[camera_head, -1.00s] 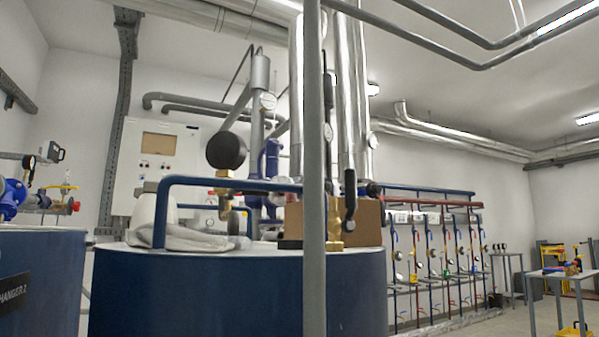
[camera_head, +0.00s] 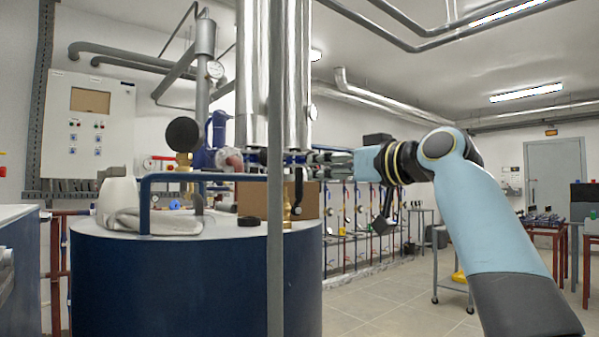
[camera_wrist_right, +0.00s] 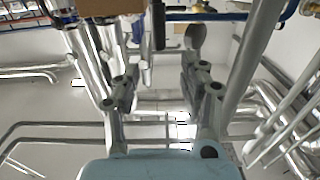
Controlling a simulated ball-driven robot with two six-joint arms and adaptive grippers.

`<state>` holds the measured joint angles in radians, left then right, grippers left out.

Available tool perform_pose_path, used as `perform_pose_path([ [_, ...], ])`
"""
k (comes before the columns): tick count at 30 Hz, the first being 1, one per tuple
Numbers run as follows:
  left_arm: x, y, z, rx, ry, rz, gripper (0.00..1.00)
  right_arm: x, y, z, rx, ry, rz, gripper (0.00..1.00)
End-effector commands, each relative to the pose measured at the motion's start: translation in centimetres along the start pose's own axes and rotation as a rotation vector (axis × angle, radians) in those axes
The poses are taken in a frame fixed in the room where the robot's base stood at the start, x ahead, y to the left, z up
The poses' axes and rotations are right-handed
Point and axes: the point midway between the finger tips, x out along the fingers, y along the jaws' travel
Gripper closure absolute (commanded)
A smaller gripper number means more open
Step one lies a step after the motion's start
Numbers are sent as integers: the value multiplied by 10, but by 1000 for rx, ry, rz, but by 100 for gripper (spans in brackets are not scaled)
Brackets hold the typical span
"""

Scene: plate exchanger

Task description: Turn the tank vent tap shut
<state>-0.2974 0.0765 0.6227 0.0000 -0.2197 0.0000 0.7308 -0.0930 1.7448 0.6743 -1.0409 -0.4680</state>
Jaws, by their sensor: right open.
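The vent tap (camera_head: 287,208) is brass and stands on top of the dark blue tank (camera_head: 180,280). Its black lever (camera_head: 298,190) is upright in the head view, and a grey post partly hides the brass body. In the right wrist view, what looks like the same lever (camera_wrist_right: 158,25) shows at the top edge, beyond the fingers. My right gripper (camera_head: 312,158) comes in from the right, above and to the right of the tap in the picture. In the wrist view its fingers (camera_wrist_right: 158,80) are apart with nothing between them. My left gripper is out of view.
A vertical grey post (camera_head: 275,250) stands in front of the tank. A blue rail (camera_head: 185,178), a cardboard box (camera_head: 252,200), a black round gauge (camera_head: 183,135) and a white cloth (camera_head: 160,222) are at the tank top. Open floor (camera_head: 385,310) lies to the right.

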Motion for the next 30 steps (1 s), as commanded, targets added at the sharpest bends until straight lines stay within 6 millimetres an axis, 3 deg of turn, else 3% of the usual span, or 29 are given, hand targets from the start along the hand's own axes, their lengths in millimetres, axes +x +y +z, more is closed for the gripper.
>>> perform_pose_path([
  [6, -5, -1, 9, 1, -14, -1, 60, 46, 0, -1, 3, -1, -1, 57],
  [12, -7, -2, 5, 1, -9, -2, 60, 76, 0, 0, 2, -1, 1, 57],
  [25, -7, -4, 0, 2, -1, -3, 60, 88, 1, 1, 0, -1, 2, 57],
  [30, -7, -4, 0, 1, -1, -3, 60, 88, 1, 2, 1, -2, 2, 79],
])
